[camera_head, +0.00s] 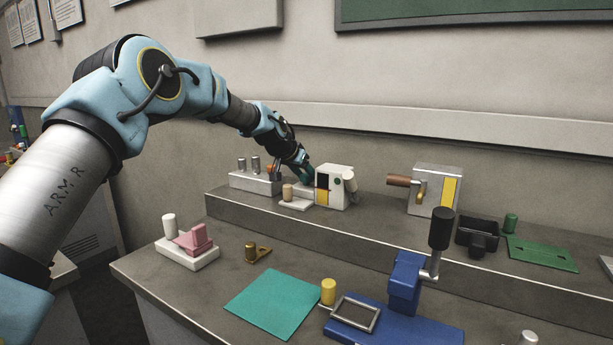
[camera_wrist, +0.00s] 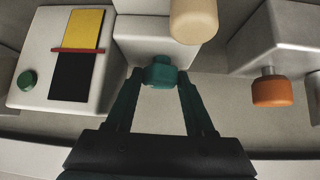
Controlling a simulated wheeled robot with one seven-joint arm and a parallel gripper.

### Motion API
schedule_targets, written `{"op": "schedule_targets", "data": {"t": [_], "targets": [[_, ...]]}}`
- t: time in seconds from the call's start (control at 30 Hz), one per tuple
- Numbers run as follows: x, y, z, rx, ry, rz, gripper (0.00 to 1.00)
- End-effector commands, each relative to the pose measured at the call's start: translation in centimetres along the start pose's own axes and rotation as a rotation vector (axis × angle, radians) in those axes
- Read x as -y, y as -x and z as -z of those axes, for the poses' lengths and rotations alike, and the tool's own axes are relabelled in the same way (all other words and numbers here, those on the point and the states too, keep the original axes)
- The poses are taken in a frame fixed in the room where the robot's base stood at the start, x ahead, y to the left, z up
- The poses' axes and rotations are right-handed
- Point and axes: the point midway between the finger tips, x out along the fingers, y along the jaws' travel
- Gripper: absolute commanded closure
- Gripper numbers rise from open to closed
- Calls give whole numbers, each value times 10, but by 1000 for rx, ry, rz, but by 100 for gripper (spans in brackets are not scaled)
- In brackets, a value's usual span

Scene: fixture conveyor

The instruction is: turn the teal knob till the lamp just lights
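The teal knob (camera_wrist: 160,74) sticks out from a white block (camera_wrist: 155,35) in the wrist view. My gripper (camera_wrist: 161,82) has one dark finger on each side of the knob, and both fingertips appear to touch it. In the head view my gripper (camera_head: 304,168) is at the left side of the white fixture (camera_head: 331,190) on the raised shelf, and the knob is mostly hidden there. A round dark green cap (camera_wrist: 27,79), perhaps the lamp, is on the fixture's face. It shows no glow. Beside it is a yellow and black panel (camera_wrist: 78,55) with a red bar.
A cream knob (camera_wrist: 194,18) is close to the right fingertip. A white block with an orange knob (camera_wrist: 271,91) stands to the right in the wrist view. A grey box with a brown handle (camera_head: 435,190) stands further right on the shelf.

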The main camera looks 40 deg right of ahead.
Motion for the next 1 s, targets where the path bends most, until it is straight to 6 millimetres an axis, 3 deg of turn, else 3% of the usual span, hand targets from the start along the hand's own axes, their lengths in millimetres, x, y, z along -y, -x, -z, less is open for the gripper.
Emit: {"op": "schedule_targets", "data": {"t": [0.07,0.43,1.0], "targets": [[0,0,0,0,0,0,57],[0,0,0,0,0,0,98],[-3,-1,-1,5,131,134,100]]}}
